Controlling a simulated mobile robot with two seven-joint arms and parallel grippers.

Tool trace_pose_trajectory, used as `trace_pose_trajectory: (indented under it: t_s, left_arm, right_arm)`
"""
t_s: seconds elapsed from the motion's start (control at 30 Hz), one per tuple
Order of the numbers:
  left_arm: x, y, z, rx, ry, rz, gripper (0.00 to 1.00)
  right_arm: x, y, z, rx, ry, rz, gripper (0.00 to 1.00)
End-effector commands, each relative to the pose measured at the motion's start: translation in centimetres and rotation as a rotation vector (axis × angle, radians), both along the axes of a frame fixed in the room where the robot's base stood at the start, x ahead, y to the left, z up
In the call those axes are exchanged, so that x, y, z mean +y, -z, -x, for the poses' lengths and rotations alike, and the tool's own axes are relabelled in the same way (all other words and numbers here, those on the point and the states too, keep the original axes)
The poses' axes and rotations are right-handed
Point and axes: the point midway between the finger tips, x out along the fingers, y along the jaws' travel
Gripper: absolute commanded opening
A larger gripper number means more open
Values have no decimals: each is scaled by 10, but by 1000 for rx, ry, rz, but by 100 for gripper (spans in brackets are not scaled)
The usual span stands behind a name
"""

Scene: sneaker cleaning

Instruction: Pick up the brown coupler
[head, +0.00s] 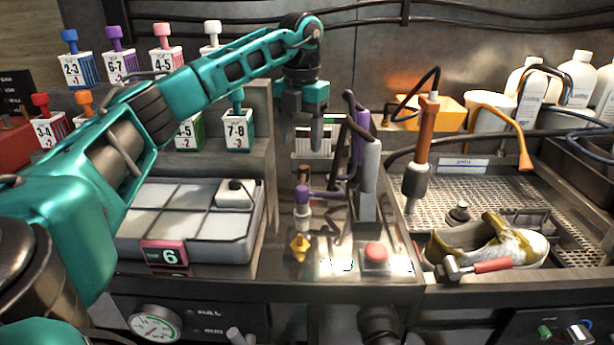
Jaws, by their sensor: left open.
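A small brown piece (304,173), which looks like the brown coupler, stands upright on the metal counter behind a purple coupler (303,194). Its lower part is hidden by the purple one. My left gripper (303,135) hangs above it, fingers pointing down. It is open and empty, and apart from the brown piece. My right gripper is not in view.
A grey post with purple tubing (368,180) stands close to the right. A red button (376,253) and a yellow knob (299,246) are in front. A grey pad tray (190,222) is at left. A sneaker (490,244) lies in the perforated sink at right.

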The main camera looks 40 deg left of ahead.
Motion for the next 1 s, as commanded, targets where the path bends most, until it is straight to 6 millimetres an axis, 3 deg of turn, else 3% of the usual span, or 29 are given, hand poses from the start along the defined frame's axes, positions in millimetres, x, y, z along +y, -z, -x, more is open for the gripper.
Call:
trace_pose_trajectory:
  t_s: [0.1,0.37,0.63,1.0]
  left_arm:
    - [-1,24,0,4,3,0,59]
    - [0,45,-1,0,3,2,59]
    - [2,84,-6,1,5,1,59]
    - [2,92,-6,-1,4,2,57]
  right_arm:
    - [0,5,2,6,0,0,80]
    - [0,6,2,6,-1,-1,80]
    - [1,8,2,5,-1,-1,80]
    - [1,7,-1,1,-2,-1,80]
